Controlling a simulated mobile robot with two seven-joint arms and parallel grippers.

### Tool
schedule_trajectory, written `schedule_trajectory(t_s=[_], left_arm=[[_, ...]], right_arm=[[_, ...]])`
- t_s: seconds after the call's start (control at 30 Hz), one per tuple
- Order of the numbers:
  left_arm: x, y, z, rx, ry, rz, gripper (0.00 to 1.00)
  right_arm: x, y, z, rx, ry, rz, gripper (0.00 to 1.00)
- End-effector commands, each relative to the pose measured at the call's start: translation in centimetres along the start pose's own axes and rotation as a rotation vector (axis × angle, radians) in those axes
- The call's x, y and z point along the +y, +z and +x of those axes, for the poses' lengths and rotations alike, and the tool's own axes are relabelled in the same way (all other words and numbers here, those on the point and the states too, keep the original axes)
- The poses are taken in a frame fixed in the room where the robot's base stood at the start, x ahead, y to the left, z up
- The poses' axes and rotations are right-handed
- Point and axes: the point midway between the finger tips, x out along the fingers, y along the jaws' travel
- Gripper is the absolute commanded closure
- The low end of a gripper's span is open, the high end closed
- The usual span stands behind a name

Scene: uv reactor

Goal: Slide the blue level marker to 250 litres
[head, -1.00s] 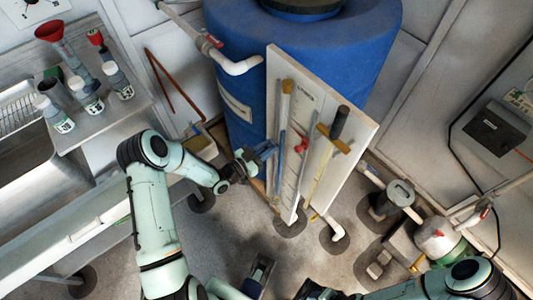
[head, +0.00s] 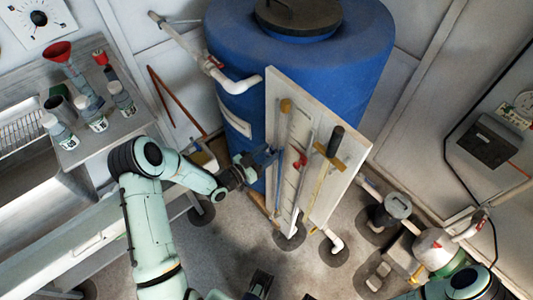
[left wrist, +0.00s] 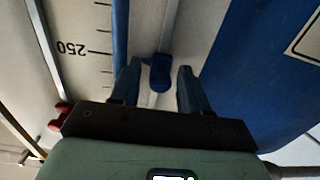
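The blue level marker (left wrist: 160,74) shows in the left wrist view on a thin pale rod, between the two fingers of my left gripper (left wrist: 158,88). The fingers are open, with a visible gap on each side of it. The scale's 250 mark (left wrist: 72,48) appears upside down, left of the blue sight tube (left wrist: 120,35). In the head view my left gripper (head: 266,157) is at the left side of the white gauge board (head: 345,150). The marker cannot be made out there.
The blue tank (head: 300,60) stands behind the board. A red slider (left wrist: 60,115) is on another rod at left in the wrist view. A white pipe with a red-handled valve (head: 238,84) juts above my left gripper. Pumps (head: 395,208) stand on the floor at right.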

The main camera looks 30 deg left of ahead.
Motion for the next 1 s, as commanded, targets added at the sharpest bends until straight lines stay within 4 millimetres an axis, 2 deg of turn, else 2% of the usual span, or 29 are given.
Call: schedule_trajectory(t_s=[0.27,0.37,0.7,0.83,1.0], left_arm=[[-0.1,0.1,-0.8,-0.002,-0.001,0.001,0.55],[-0.1,0.1,-2.3,-0.003,-0.003,0.001,0.55],[-0.1,0.1,-9.8,-0.004,-0.004,0.000,0.55],[-0.1,0.1,-11.9,-0.003,-0.003,0.001,0.55],[0.0,0.0,-13.2,-0.001,-0.001,0.000,0.55]], right_arm=[[0.0,0.0,0.0,0.001,0.000,0.000,0.57],[0.0,-0.1,0.1,0.002,0.000,0.000,0.57],[0.0,-0.2,0.3,0.006,-0.001,-0.001,0.57],[0.0,-0.2,0.3,0.007,-0.002,-0.001,0.57],[0.0,-0.3,0.4,0.008,-0.002,-0.001,0.57]])
